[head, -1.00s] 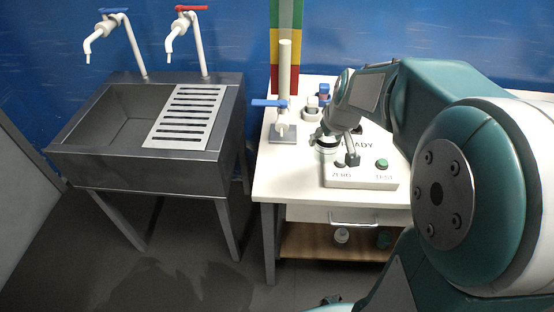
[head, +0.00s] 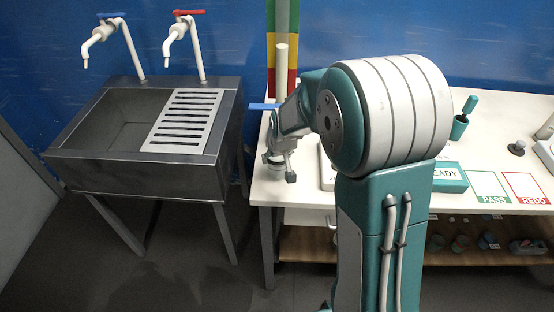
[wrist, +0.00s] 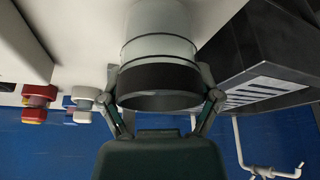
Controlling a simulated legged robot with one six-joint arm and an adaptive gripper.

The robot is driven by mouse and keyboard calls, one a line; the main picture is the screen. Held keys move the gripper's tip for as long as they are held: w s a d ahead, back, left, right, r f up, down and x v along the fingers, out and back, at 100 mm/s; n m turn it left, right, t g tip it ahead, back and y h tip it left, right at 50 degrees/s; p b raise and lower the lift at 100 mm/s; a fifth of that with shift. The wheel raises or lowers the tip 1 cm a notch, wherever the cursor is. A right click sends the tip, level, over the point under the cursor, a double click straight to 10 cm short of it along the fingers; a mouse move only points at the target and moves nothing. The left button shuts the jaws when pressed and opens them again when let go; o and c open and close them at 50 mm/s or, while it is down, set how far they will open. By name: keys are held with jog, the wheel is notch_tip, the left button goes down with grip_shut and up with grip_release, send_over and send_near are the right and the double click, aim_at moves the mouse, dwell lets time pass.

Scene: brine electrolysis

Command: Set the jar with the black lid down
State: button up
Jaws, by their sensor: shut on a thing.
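The jar with the black lid fills the upper middle of the wrist view (wrist: 158,45), a pale cylinder with a broad dark band at its near end. My gripper (wrist: 163,96) is shut on it, one finger on each side of the dark band. In the head view my gripper (head: 280,150) is over the left front part of the white table (head: 300,192). I cannot tell whether the jar's base touches the table.
A steel sink (head: 100,168) with a slotted drainboard stands left of the table, across a gap. A pale upright pipe with a blue handle (head: 262,106) is close behind my gripper.

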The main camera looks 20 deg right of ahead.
jog(key=shift+f, duration=0.65)
jog(key=o, duration=1.1)
jog(key=v, duration=1.1)
jog(key=shift+m+t, duration=0.4)
jog(key=shift+t, duration=0.1)
jog(key=s+r, duration=0.3)
jog(key=s, duration=0.5)
jog(key=s+r, duration=0.3)
jog(key=s, duration=0.5)
jog(key=s+r, duration=0.3)
jog(key=s, duration=0.4)
jog(key=shift+s+a, duration=0.1)
jog(key=shift+s, duration=0.3)
